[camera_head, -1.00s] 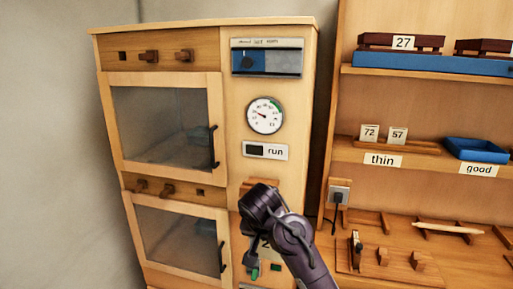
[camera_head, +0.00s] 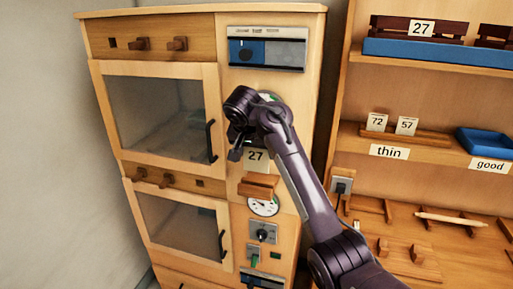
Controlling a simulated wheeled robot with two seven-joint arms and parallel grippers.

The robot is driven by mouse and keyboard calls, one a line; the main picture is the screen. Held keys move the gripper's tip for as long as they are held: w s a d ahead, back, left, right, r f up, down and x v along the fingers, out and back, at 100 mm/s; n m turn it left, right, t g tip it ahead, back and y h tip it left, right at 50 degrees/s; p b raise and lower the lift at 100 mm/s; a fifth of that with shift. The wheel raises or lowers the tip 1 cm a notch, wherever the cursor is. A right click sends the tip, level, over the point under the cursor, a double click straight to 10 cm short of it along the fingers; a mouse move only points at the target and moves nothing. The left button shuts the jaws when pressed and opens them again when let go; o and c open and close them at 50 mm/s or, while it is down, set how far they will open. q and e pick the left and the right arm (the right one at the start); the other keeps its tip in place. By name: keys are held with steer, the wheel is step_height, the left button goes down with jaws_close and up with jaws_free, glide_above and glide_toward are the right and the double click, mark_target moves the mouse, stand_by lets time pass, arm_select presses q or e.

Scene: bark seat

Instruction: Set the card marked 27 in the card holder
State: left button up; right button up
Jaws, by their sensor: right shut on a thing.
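My right gripper (camera_head: 240,148) is shut on a pale card marked 27 (camera_head: 256,157) in front of the cabinet. The card is roughly upright with its number showing. The wooden card holder (camera_head: 258,186), a small ledge on the cabinet front, is directly below the card. The card's lower edge appears close to the ledge top; I cannot tell whether it touches or sits in it. My left gripper is not in view.
The cabinet has glass doors with dark handles (camera_head: 211,141). A dial (camera_head: 263,206) and a switch (camera_head: 263,233) are below the holder. At right, shelves hold cards 72 (camera_head: 377,122) and 57 (camera_head: 406,126), a blue tray (camera_head: 484,142), and another 27 card (camera_head: 421,28).

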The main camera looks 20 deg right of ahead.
mark_target(256, 169)
steer(key=shift+f, duration=1.55)
steer(key=shift+f+b, duration=0.75)
steer(key=shift+f, duration=1)
steer(key=o, duration=1)
